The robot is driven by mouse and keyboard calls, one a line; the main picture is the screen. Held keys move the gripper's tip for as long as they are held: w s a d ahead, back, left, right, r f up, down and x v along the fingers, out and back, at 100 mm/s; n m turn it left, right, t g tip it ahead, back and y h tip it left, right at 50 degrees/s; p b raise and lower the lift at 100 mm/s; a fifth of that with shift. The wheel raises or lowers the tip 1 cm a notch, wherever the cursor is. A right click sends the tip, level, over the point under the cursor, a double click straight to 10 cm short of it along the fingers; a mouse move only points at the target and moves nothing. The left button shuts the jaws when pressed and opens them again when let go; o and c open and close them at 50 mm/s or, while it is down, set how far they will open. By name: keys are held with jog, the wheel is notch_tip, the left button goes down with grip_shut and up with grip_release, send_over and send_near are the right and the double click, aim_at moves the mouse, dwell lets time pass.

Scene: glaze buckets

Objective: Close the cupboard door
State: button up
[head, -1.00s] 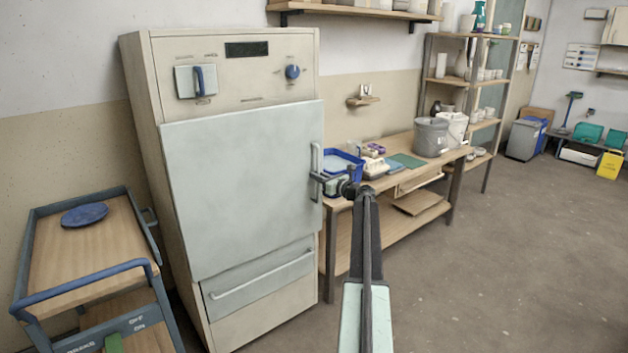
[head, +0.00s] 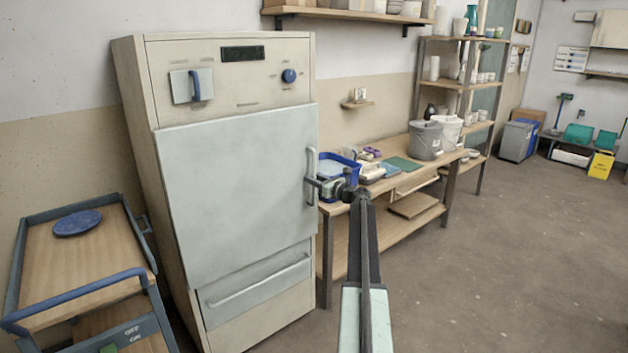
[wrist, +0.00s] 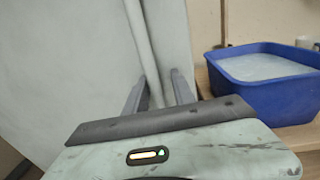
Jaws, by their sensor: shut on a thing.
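The cupboard is a tall cream cabinet (head: 134,120) with a large pale grey door (head: 235,190) on its front. The door looks flush or almost flush with the front; I cannot tell if a small gap is left. A vertical bar handle (head: 311,165) runs along the door's right edge. My gripper (head: 313,184) is shut on this handle, near its lower half. In the wrist view, the two fingers (wrist: 158,92) stand either side of the handle bar (wrist: 143,45), with the door's surface (wrist: 65,60) at the left.
A workbench (head: 340,222) with a blue tub (head: 337,168) and grey bucket (head: 425,141) stands right of the cupboard. The tub (wrist: 265,80) is close to my gripper in the wrist view. A trolley (head: 90,275) stands at left. Floor (head: 490,260) at right is clear.

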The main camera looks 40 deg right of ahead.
jog(key=shift+w+a, duration=0.2)
jog(key=shift+a, duration=0.15)
jog(key=s, duration=0.8)
jog(key=shift+d, duration=0.25)
jog(key=shift+s, duration=0.1)
